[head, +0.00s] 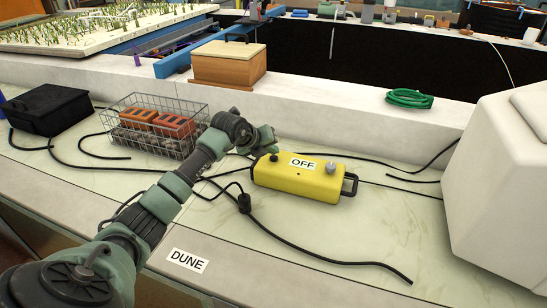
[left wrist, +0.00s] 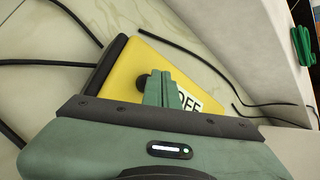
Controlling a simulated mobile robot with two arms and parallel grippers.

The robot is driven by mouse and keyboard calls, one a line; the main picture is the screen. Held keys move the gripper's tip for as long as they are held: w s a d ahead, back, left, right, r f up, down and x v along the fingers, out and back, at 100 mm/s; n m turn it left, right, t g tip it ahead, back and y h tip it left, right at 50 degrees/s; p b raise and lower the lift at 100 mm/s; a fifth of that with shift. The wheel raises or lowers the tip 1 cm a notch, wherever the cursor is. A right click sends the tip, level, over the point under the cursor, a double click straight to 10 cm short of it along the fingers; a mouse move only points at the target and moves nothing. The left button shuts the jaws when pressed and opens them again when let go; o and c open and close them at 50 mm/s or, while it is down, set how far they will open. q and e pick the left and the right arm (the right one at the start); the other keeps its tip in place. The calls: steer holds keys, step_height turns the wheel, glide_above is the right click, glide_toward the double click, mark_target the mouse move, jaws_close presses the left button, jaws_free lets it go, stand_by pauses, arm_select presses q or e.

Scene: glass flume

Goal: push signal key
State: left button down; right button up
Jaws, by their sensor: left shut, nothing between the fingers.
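A yellow box (head: 300,182) with a white OFF label lies on the pale counter. It has a small dark round button (head: 274,158) near its left end, a grey knob (head: 331,167) near its right end and a black handle. I take the dark button to be the signal key. My left gripper (head: 268,146) is shut and empty, at the box's left end by the button. In the left wrist view its closed fingertips (left wrist: 160,88) lie over the yellow top, beside the dark button (left wrist: 143,81), partly covering the label. I cannot tell if they touch. My right gripper is out of view.
A wire basket (head: 155,125) with orange bricks stands left of the box. Black cables (head: 330,262) run over the counter around the box. A large white block (head: 500,180) stands at the right. A wooden box (head: 229,64) and coiled green hose (head: 409,98) sit on the ledge behind.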

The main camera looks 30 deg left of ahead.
mark_target(272, 158)
arm_select(q)
steer(key=shift+f+b, duration=0.35)
steer(key=shift+f, duration=0.2)
stand_by(0.4)
steer(key=shift+r+p, duration=0.8)
steer(key=shift+r, duration=0.25)
step_height(272, 158, up, 6)
steer(key=p, duration=0.4)
